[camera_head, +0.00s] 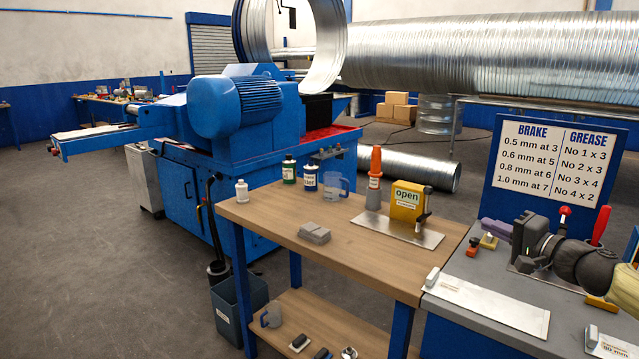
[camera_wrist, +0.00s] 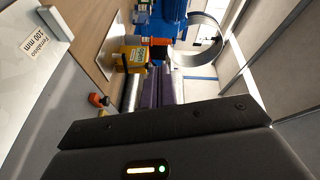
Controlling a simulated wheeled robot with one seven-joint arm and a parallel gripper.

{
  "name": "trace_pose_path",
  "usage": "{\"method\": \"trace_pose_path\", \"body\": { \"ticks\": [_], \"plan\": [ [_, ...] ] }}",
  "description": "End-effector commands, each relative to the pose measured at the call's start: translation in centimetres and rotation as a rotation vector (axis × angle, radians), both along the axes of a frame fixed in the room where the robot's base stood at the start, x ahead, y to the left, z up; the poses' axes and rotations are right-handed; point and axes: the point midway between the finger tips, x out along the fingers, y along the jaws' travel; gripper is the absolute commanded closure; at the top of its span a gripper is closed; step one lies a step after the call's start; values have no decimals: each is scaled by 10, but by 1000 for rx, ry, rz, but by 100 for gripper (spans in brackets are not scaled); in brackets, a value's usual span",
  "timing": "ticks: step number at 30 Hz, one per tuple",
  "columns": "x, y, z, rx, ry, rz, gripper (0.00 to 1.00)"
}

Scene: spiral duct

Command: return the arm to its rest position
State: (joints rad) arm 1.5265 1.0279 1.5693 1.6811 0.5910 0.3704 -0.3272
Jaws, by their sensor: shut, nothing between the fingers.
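My gripper (camera_head: 493,228) shows at the right of the head view, with purple fingers and a dark body, reaching left over the grey bench. In the wrist view its purple fingers (camera_wrist: 158,86) lie together, with nothing seen between them. My arm stretches back from it to the right edge of the head view, bent low over the bench. The dark gripper body fills the bottom of the wrist view. The yellow box marked "open" (camera_head: 406,203) stands on a metal plate beyond the fingertips; it also shows in the wrist view (camera_wrist: 132,59).
The grey bench (camera_head: 455,272) carries a white plate (camera_head: 487,302), small orange and yellow pieces, and red-handled parts near my arm. A sign board (camera_head: 546,160) rises behind. The wooden table (camera_head: 350,258) holds bottles, a jug and an orange-tipped tube. Open floor lies left.

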Motion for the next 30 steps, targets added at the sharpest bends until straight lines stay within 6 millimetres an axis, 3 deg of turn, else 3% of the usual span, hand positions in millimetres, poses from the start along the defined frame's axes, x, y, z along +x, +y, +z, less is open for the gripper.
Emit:
{"method": "trace_pose_path", "body": {
  "ticks": [5,10,15,18,24,30],
  "plan": [
    [13,52,-37,-76,91,80,100],
    [15,123,-98,-210,231,195,100],
    [-6,191,-169,-398,395,323,100],
    [-27,217,-203,-514,479,385,100],
    [-77,244,-250,-738,615,471,100],
    [-127,246,-269,-943,706,510,100]
  ]
}}
